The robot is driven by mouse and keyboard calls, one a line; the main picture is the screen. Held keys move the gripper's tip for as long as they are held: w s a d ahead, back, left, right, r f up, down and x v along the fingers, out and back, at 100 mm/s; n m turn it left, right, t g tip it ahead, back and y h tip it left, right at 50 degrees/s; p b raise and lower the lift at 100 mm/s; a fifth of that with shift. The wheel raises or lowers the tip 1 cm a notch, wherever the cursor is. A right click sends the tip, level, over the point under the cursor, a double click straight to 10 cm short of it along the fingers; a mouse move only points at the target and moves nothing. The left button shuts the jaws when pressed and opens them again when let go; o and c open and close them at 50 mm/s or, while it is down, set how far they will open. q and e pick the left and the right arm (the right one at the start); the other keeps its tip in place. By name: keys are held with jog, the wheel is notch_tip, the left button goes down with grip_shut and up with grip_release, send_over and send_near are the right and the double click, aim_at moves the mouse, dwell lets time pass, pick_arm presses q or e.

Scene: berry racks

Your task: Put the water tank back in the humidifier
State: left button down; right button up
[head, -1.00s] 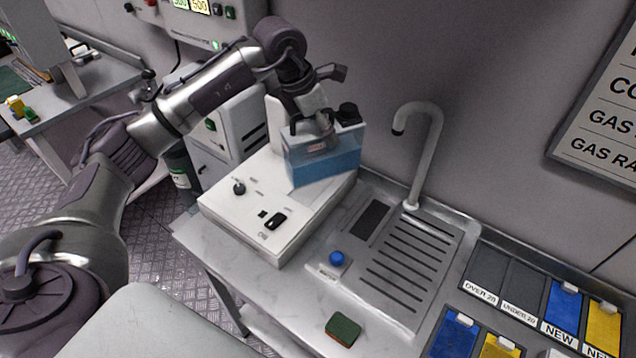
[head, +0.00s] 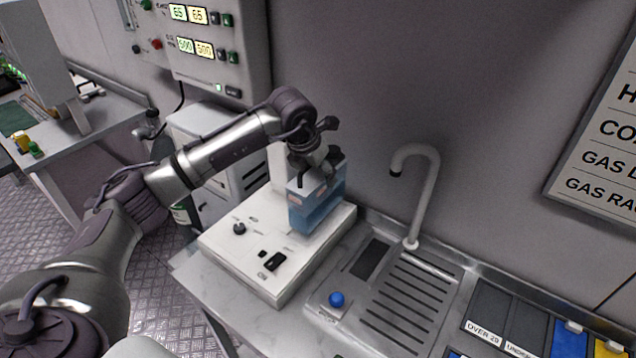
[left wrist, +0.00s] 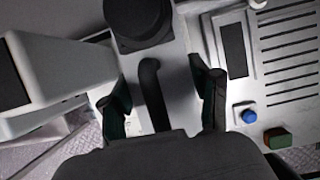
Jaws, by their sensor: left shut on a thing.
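The water tank (head: 325,208) is a clear box with blue water and a dark cap, upright over the back right of the humidifier. My left gripper (head: 314,168) is shut on its dark handle, from above. In the left wrist view the handle (left wrist: 153,95) runs between the fingers of the left gripper (left wrist: 163,92), with the round black cap (left wrist: 138,22) beyond. The humidifier (head: 240,262) is a white box with a knob and switch on top and a raised block behind. I cannot tell whether the tank's base touches it. My right gripper is not in view.
To the right are a sink with a drain grille (head: 405,305), a curved grey tap (head: 432,190) and a blue button (head: 336,299). A green and brown sponge (left wrist: 277,138) lies at the front. Label slots (head: 490,320) line the right. A wall panel (head: 215,45) hangs behind.

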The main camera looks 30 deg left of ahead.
pick_arm(q)
notch_tip(320, 180, down, 2)
jog(key=shift+f+p, duration=0.1)
jog(key=shift+p, duration=0.25)
jog(key=shift+f, duration=0.45)
jog(key=c, duration=0.7)
grip_release()
jog(key=shift+f, duration=0.2)
jog(key=o, duration=0.5)
jog(key=shift+s+r, duration=0.1)
jog(key=shift+c, duration=0.2)
